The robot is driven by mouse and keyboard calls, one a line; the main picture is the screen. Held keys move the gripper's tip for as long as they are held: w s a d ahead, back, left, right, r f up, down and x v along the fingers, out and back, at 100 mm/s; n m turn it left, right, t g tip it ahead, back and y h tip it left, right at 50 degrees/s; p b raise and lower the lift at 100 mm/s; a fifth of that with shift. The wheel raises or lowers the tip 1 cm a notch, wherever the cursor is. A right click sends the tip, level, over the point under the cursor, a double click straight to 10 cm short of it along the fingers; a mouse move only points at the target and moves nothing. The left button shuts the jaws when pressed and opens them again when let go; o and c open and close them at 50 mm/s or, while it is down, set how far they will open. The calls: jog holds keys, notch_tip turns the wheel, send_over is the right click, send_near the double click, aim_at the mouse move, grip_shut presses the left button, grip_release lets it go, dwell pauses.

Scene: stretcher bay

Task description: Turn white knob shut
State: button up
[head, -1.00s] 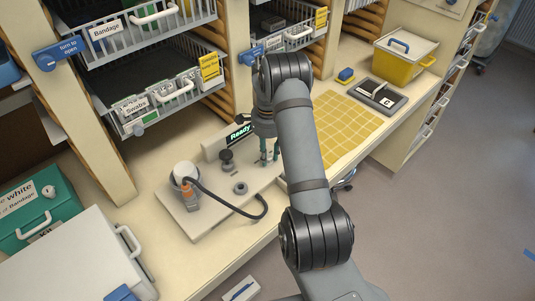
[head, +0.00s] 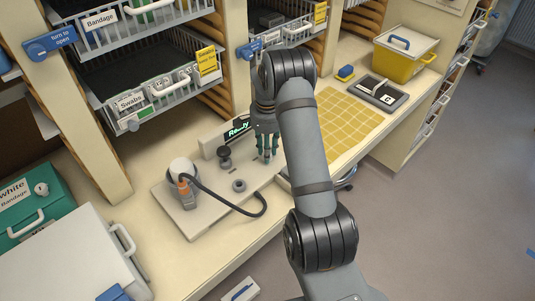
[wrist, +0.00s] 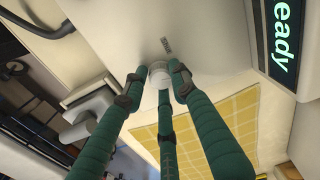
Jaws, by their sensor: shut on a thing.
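The white knob (wrist: 159,74) is a small pale cylinder on the light panel of a bench device, seen in the wrist view. The knob's exact turn angle cannot be told. A lit display (head: 238,129) reading "Ready" stands behind the board, partly covered by my gripper.
On the board are a black knob (head: 224,154), a grey ring (head: 239,186) and an orange-tipped part (head: 184,188) with a black hose (head: 240,213). Wire baskets (head: 165,95) overhang the back left. A yellow grid mat (head: 345,120) lies right. A green case (head: 38,208) stands left.

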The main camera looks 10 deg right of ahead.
jog(key=n, duration=0.2)
jog(key=n+b, duration=0.1)
jog(key=n, duration=0.3)
jog(key=shift+s+a+f+n+b, duration=0.1)
jog(key=shift+s+a+n+b, duration=0.05)
jog(key=shift+a+n+b, duration=0.15)
jog(key=n, duration=0.5)
jog(key=shift+s+d, duration=0.1)
jog(key=shift+d, duration=0.1)
jog(key=shift+n, duration=0.7)
grip_shut()
jog(key=shift+d+f, duration=0.1)
jog(key=shift+d, duration=0.05)
jog(key=o, duration=0.9)
grip_release()
jog(key=shift+s, duration=0.1)
jog(key=shift+o, duration=1.2)
jog(key=shift+w+r, duration=0.2)
